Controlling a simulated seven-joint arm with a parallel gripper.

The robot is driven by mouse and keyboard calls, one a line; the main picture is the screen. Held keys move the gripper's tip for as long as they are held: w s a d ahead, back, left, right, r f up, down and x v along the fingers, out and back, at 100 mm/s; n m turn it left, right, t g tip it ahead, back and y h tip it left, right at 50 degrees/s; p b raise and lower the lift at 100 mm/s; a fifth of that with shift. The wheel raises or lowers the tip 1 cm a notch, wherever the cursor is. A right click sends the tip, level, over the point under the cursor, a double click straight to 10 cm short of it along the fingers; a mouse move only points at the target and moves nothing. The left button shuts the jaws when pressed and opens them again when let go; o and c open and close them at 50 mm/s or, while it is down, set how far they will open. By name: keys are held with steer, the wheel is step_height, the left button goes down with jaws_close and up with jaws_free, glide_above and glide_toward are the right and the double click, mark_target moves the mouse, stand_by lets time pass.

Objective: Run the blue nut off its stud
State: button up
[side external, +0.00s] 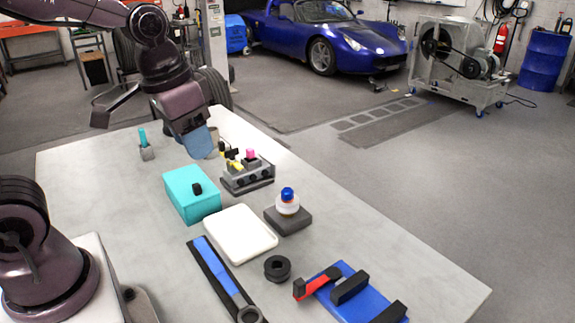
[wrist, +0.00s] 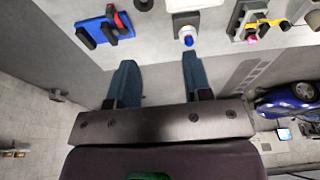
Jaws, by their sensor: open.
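The blue nut (side external: 288,194) sits on top of a round white piece (side external: 287,205) on a dark grey block (side external: 289,220), near the right edge of the table. I cannot make out the stud itself. In the wrist view the blue nut (wrist: 189,42) shows beyond my fingertips, closer to the right finger. My gripper (side external: 205,150) has blue fingers. In the side view it hangs above the table's far part, left of the nut and well apart from it. In the wrist view my gripper (wrist: 157,65) is open, with nothing between its fingers.
A white tray (side external: 240,235) lies left of the nut's block. A teal box (side external: 191,193) and a grey fixture with a pink top (side external: 248,174) stand behind. A black ring (side external: 277,268), a blue-handled tool (side external: 222,272) and a blue clamp (side external: 352,298) lie in front.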

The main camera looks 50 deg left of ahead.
steer(key=w+a+f+m+g, duration=0.2)
steer(key=w+a+f+m, duration=0.15)
steer(key=w+f, duration=0.55)
steer(key=m, duration=1.3)
glide_above(287, 189)
steer(key=shift+g, duration=0.3)
step_height(287, 189, down, 7)
steer(key=shift+w+d+r, duration=0.1)
steer(key=shift+r, duration=0.05)
steer(key=shift+m, duration=0.85)
steer(key=shift+f, duration=4)
steer(key=shift+c, duration=0.4)
